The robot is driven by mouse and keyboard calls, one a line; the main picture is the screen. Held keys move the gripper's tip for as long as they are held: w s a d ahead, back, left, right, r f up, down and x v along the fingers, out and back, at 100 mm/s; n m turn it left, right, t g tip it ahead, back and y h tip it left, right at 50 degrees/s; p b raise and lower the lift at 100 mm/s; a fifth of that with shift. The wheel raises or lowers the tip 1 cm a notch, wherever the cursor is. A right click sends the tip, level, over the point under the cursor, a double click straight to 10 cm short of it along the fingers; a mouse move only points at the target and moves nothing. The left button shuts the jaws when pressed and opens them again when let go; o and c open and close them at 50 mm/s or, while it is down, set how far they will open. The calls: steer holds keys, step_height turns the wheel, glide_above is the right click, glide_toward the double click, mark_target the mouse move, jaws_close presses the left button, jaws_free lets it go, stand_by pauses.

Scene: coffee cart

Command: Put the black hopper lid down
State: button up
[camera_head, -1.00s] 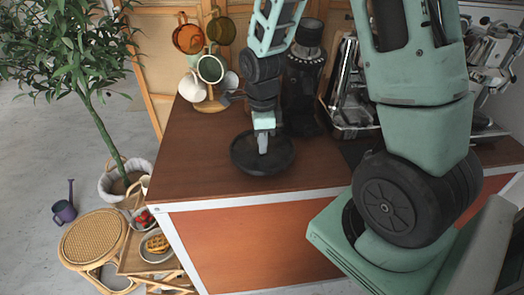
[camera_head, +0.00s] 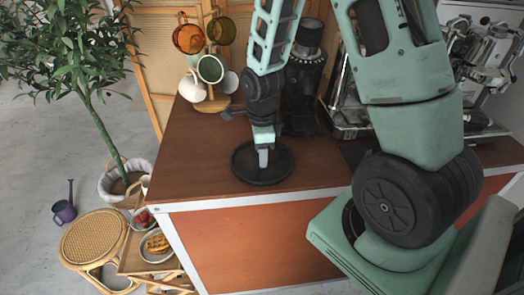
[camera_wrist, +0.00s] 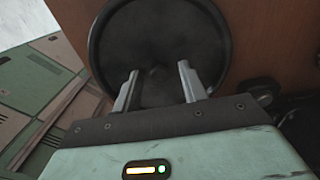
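The black hopper lid (camera_head: 244,172) is a round, dark, shallow disc with a raised rim. It appears to lie flat on the brown counter, near its front edge. My gripper (camera_head: 263,162) points down over the lid's middle. In the wrist view the lid (camera_wrist: 112,45) fills the upper middle. There the two fingers of my gripper (camera_wrist: 158,76) stand apart, with a visible gap between them. A small dark knob (camera_wrist: 157,73) shows faintly between the fingertips, without clear contact on either side.
A black coffee grinder (camera_head: 305,75) stands behind the lid, with the espresso machine (camera_head: 345,105) to its right. A mug tree (camera_head: 212,103) with several cups stands at the back left. The counter's left front (camera_head: 185,175) is clear.

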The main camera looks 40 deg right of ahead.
steer(key=shift+r, duration=0.1)
step_height(320, 180, up, 12)
steer(key=f, duration=0.1)
steer(key=s+a+r+n, duration=0.1)
steer(key=s+a+n, duration=0.2)
steer(key=a+n, duration=0.4)
steer(key=s+a+r+n, duration=0.2)
steer(key=s+a+n, duration=0.1)
steer(key=a+n, duration=0.4)
steer(key=s+a+n, duration=0.8)
steer(key=s+n, duration=0.3)
steer(key=n, duration=0.7)
steer(key=shift+s+a+r+n+y, duration=0.2)
steer(key=shift+s+a+n+y, duration=0.1)
steer(key=shift+s, duration=0.1)
steer(key=shift+c, duration=0.6)
